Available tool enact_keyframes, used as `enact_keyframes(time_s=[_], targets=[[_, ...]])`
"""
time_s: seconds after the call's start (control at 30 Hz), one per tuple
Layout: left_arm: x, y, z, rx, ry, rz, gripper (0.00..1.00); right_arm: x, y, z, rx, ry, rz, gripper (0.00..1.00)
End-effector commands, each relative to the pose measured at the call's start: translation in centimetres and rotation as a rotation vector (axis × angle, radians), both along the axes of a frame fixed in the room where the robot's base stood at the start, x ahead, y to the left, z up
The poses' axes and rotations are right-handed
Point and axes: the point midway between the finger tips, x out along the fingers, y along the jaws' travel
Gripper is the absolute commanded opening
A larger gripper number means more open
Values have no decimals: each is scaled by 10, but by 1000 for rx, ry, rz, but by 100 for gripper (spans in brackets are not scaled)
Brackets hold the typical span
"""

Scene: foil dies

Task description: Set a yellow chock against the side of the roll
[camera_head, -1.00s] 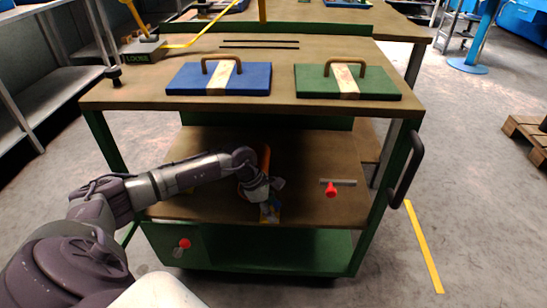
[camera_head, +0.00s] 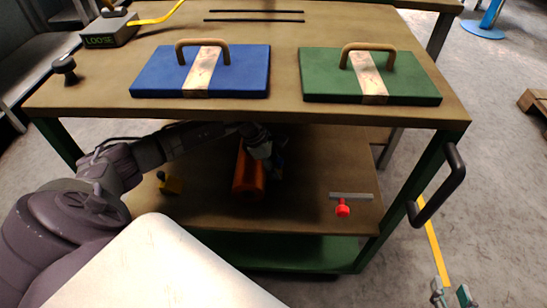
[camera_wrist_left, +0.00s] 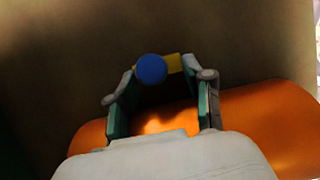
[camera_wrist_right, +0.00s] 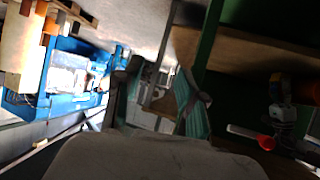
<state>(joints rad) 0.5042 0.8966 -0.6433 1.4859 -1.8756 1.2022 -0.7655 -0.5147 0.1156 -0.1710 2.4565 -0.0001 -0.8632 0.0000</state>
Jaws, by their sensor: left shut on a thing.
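The orange roll (camera_head: 249,176) lies on the cart's lower shelf, pointing away from me. My left gripper (camera_head: 270,153) is at its far right side, partly in shadow. In the left wrist view, my left gripper (camera_wrist_left: 163,90) is shut on a yellow chock (camera_wrist_left: 173,62) with a blue knob (camera_wrist_left: 151,69). Whether the chock touches the roll cannot be told. My right gripper (camera_head: 452,294) is open and empty, low at the right.
The upper tabletop (camera_head: 285,115) overhangs the shelf and carries a blue board (camera_head: 165,75) and a green board (camera_head: 410,87) with handles. A grey bar with a red knob (camera_head: 343,208) is on the shelf at right. A black handle (camera_head: 440,185) sticks out from the cart's right side.

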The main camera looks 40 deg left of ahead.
Motion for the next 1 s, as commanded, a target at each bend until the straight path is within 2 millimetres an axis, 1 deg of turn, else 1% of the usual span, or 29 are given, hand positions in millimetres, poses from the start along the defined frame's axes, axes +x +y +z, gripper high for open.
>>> enact_keyframes(time_s=[0.03, 0.37, 0.4, 0.53, 0.87, 0.93, 1.0], targets=[[-1, -6, -2, -2, 2, -6, 15, 1, 0, 2, 1, -3, 0, 40], [-1, -4, -4, -1, 2, -5, 15, 1, 1, 1, 4, -6, 0, 40], [-1, -4, -4, -1, 2, -5, 55, 1, 1, 2, 5, -11, 0, 40], [-1, -4, -3, -1, 2, -4, 76, 1, 1, 2, 5, -12, 1, 40], [-1, -4, -2, -1, 1, -5, 76, 1, 1, 2, 5, -11, 1, 40], [-1, -4, 1, -1, 1, -5, 76, -1, 0, 1, 0, 6, 0, 40], [-2, -1, 10, 0, 0, -5, 76, -7, -3, -6, -15, 60, -3, 40]])
